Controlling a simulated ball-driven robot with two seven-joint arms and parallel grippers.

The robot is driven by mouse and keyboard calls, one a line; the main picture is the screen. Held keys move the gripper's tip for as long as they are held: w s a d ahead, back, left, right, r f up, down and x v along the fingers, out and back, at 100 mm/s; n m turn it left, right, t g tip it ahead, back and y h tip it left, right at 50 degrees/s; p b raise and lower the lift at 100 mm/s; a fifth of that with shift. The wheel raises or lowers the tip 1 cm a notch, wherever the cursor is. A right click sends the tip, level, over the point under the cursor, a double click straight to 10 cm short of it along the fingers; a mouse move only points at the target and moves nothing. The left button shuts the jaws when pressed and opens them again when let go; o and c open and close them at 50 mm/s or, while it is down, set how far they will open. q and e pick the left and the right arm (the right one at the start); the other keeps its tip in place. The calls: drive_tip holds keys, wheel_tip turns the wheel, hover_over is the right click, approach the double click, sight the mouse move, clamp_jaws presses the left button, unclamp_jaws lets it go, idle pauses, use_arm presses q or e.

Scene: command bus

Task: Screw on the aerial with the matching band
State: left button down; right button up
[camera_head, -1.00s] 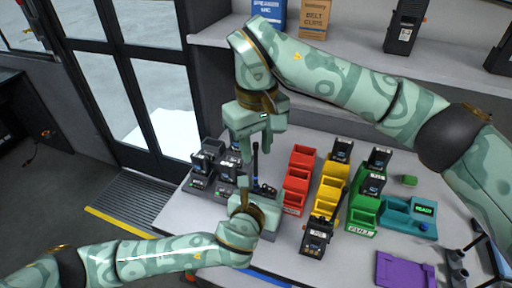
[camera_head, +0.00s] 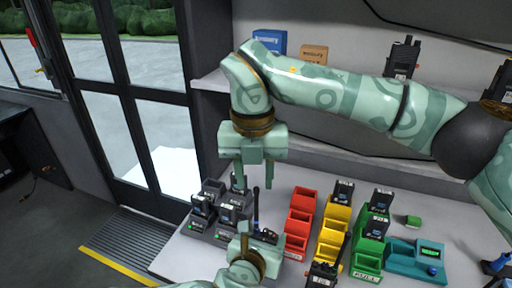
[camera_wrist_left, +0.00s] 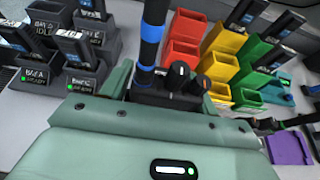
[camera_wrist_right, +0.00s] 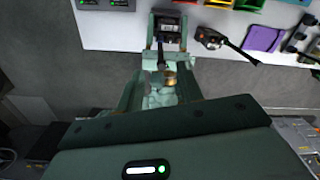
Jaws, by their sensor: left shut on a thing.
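A radio (camera_wrist_left: 172,98) with knobs on top is held in my left gripper (camera_head: 250,240), which is shut on it just above the table. A black aerial with blue bands (camera_wrist_left: 150,42) stands upright on the radio; it also shows in the head view (camera_head: 256,205). Whether it is fully seated cannot be told. My right gripper (camera_head: 254,187) hangs just above the aerial's tip, pointing down. In the right wrist view its fingers (camera_wrist_right: 160,95) are apart, with the aerial (camera_wrist_right: 162,58) seen between them and nothing gripped.
Radios stand in a dark charger rack (camera_head: 215,210) at left. Red (camera_head: 298,222), yellow (camera_head: 333,228) and green (camera_head: 371,255) bins stand to the right. Another radio (camera_head: 322,274) lies in front of them. A teal unit (camera_head: 418,262) is farther right. A shelf runs behind.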

drive_tip(key=n, duration=0.3)
drive_tip(key=r+n, duration=0.1)
drive_tip(key=n, duration=0.5)
drive_tip(key=shift+r+n, duration=0.3)
drive_tip(key=shift+n, duration=0.1)
drive_tip(key=n, duration=0.3)
drive_tip(key=r+n, duration=0.1)
drive_tip(key=n, duration=0.5)
drive_tip(key=shift+r, duration=0.2)
drive_tip(key=n, duration=0.3)
drive_tip(key=r+n, duration=0.1)
drive_tip(key=n, duration=0.5)
drive_tip(key=shift+d+r, duration=0.1)
drive_tip(key=shift+r, duration=0.15)
drive_tip(key=n, duration=0.4)
drive_tip(key=shift+w+r+n, duration=0.1)
drive_tip(key=shift+r+n, duration=0.3)
drive_tip(key=n, duration=0.3)
drive_tip(key=shift+r, duration=0.25)
